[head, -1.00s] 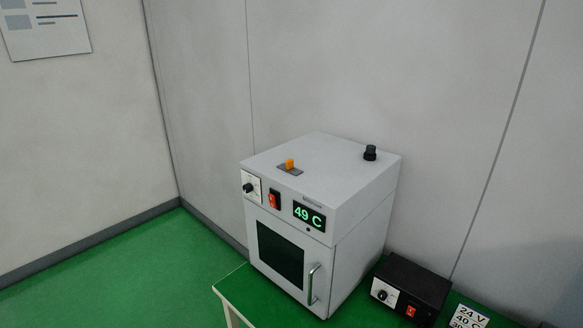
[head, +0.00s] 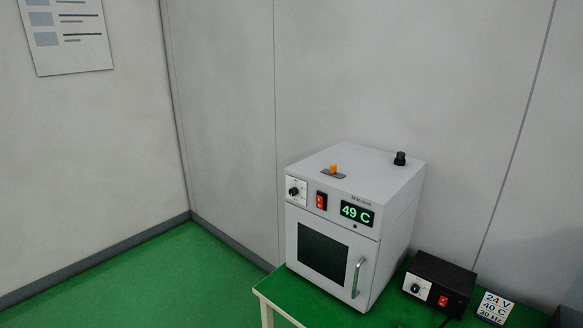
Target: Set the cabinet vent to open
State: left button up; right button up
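A light grey cabinet (head: 390,215) stands on a green-topped table, its front door (head: 325,253) shut, with a dark window and a metal handle (head: 357,277). On its top an orange slider knob (head: 334,168) sits in a dark slotted plate (head: 333,174). A black knob (head: 400,158) stands at the top's back right. The front panel has a black dial (head: 295,191), a red rocker switch (head: 321,200) and a green display (head: 357,213) reading 49 C. Which part is the vent control is not labelled legibly. Neither of my grippers is in view.
A black box (head: 440,284) with a dial and a red switch stands right of the cabinet. A card (head: 494,307) reading 24 V, 40 C, 30 Hz is beside it. The table's edge (head: 275,302) is at the front left. Walls stand close behind; green floor is clear at left.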

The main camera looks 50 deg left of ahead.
aim_at(333, 170)
jog(key=u, duration=0.8)
jog(key=i, duration=0.35)
